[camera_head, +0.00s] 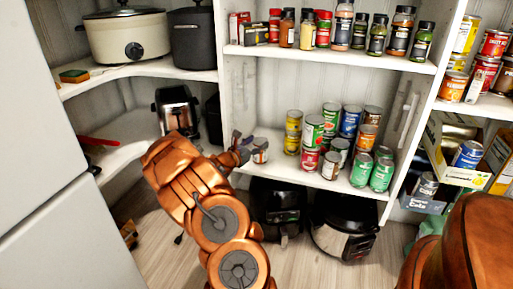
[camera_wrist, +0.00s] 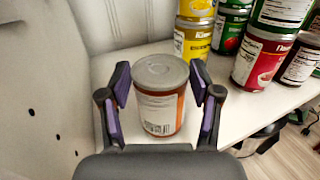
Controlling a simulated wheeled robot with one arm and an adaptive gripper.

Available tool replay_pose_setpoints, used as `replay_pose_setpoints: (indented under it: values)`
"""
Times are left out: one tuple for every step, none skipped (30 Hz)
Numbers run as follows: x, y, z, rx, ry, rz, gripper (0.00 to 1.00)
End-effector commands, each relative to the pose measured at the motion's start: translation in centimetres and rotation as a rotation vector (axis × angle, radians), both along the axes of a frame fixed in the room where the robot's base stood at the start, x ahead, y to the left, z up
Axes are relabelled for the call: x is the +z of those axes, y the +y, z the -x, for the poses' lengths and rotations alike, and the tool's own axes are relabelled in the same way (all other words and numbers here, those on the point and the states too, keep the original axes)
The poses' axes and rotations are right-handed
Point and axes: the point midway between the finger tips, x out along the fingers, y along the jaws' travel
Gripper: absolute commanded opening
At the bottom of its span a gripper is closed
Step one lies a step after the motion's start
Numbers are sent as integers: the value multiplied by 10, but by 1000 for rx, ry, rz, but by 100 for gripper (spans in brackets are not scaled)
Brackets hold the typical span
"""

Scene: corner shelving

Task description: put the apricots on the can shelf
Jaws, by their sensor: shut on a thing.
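My gripper (camera_head: 246,146) is at the left end of the can shelf (camera_head: 283,168), its purple-padded fingers on both sides of a can. In the wrist view my gripper (camera_wrist: 161,92) is shut on this can, taken as the apricots (camera_wrist: 158,112). The apricots can is upright, with a silver lid and a white and orange label too small to read. In the head view the apricots (camera_head: 260,152) show just right of the fingers. I cannot tell whether the can's base touches the shelf.
Several cans (camera_head: 313,131) stand stacked on the right of the can shelf. Spice jars (camera_head: 342,25) line the shelf above. A toaster (camera_head: 175,109) stands on the left shelf. Cookers (camera_head: 343,226) sit below. Bare shelf lies between the held can and the stacks.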

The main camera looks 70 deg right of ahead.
Motion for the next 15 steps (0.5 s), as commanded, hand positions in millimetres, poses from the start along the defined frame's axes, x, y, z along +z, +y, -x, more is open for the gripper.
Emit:
replay_pose_setpoints:
  values:
    - [-3, 0, 0, 0, 0, 2, 6]
    - [-2, 0, 0, 1, 0, 2, 6]
    - [-1, 0, -1, 1, 0, 2, 6]
    - [-1, 0, -1, 1, -1, 3, 6]
    - [0, 0, -1, 1, 0, 3, 6]
    - [-1, 0, 0, 1, 0, 3, 6]
    - [0, 0, 0, 1, 0, 3, 6]
    - [-1, 0, -1, 1, 0, 3, 6]
    - [-1, 0, 0, 1, 0, 3, 6]
    - [-2, 0, -1, 1, 0, 3, 6]
    - [-3, 0, 0, 1, 0, 3, 6]
    - [-4, 0, -1, 1, 0, 3, 6]
    - [-3, 0, -1, 1, 0, 2, 66]
    - [-3, 0, -1, 1, 0, 2, 70]
    - [-3, 0, 0, 1, 0, 2, 74]
